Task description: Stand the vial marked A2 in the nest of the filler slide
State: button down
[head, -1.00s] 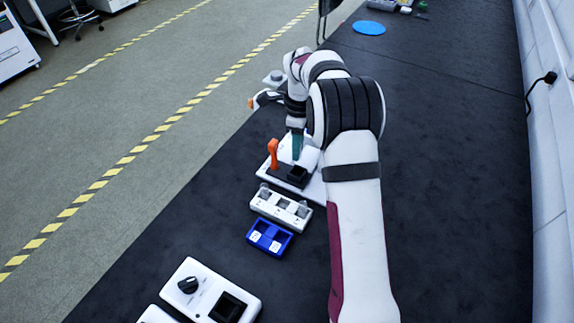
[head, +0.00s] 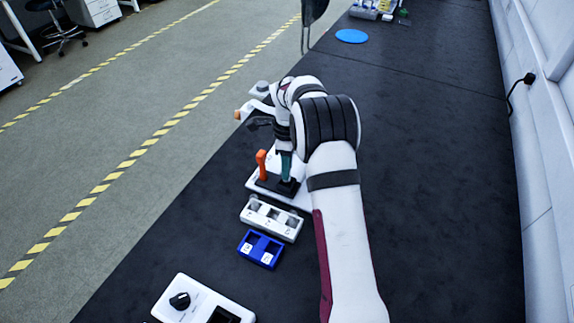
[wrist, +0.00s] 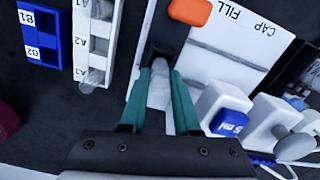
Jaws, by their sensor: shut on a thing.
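My gripper (wrist: 159,85) is shut on a clear vial (wrist: 158,93), which sits between the two teal fingers; no mark on it is readable. The filler slide (head: 275,185) is a black block with an orange handle (head: 262,163) on a white base. In the head view my gripper (head: 286,178) is down at the block's right part, where the nest is. In the wrist view the black block (wrist: 170,38) lies just beyond the fingertips. The fingers hide the vial's foot, so I cannot tell whether it touches the nest floor.
A white rack (head: 270,222) labelled A1, A2, A3 holds clear vials at its two ends; its middle slot looks empty. A blue rack (head: 260,249) marked B1, B2 stands nearer.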

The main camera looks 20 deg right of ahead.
jog(key=shift+f, duration=1.4)
jog(key=c, duration=0.6)
grip_release()
jog(key=shift+o, duration=0.2)
notch_tip(320, 180, up, 8)
jog(key=shift+f, duration=0.2)
jog(key=shift+r, duration=0.25)
